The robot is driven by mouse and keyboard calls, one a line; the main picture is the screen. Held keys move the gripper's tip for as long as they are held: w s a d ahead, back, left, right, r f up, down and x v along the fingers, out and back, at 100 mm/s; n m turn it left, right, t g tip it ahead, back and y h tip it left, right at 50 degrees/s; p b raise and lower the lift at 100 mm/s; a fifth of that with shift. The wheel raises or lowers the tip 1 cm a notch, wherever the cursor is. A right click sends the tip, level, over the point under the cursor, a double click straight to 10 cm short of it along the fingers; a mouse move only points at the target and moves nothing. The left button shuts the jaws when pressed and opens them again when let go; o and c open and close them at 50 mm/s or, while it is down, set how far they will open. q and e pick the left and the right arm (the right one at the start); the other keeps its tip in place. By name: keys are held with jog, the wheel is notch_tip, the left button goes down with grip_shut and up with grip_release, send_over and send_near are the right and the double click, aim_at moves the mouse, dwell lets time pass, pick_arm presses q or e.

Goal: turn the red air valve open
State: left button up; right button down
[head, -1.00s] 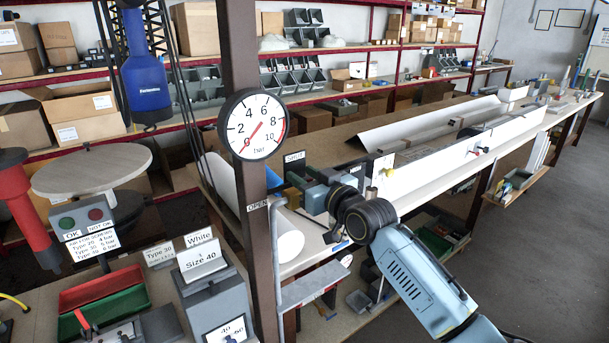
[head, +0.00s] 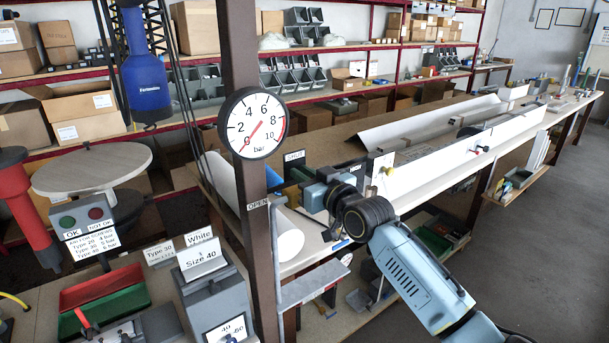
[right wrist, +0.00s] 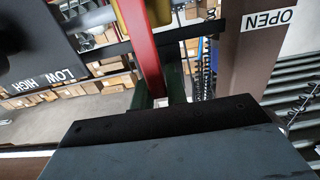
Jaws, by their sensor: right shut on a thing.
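The red valve lever (right wrist: 145,50) runs down the middle of the right wrist view, with a yellow part behind its top. My right gripper (right wrist: 160,98) is shut on it, with dark green fingers on either side of the red bar. In the head view my right gripper (head: 300,180) is beside the dark post, between the OPEN label (head: 258,204) and the SHUT label (head: 294,156). The lever itself is hidden there. The pressure gauge (head: 253,124) has its red needle toward 0. My left gripper is not in view.
The dark upright post (head: 243,60) carries the gauge and stands close to my right gripper. A long workbench (head: 440,178) with white profiles stretches back right. A grey box with White and Size 40 signs (head: 213,295) stands front left. Open floor (head: 540,260) lies at right.

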jog(key=n, duration=0.1)
jog(key=s+a+n, duration=0.1)
jog(key=a+n, duration=0.1)
jog(key=shift+s+f+n, duration=0.2)
jog(key=shift+f+n, duration=0.05)
jog(key=shift+n, duration=0.15)
jog(key=shift+s+a+f+n, duration=0.25)
jog(key=shift+s+a+n, duration=0.1)
jog(key=shift+n, duration=0.45)
jog(key=shift+s+a+f+n, duration=0.2)
jog(key=shift+a+n, duration=0.1)
jog(key=shift+n, duration=0.5)
jog(key=c, duration=1.4)
grip_release()
jog(key=shift+s, duration=0.1)
jog(key=b+v, duration=0.1)
jog(key=v, duration=1.2)
jog(key=shift+b, duration=0.35)
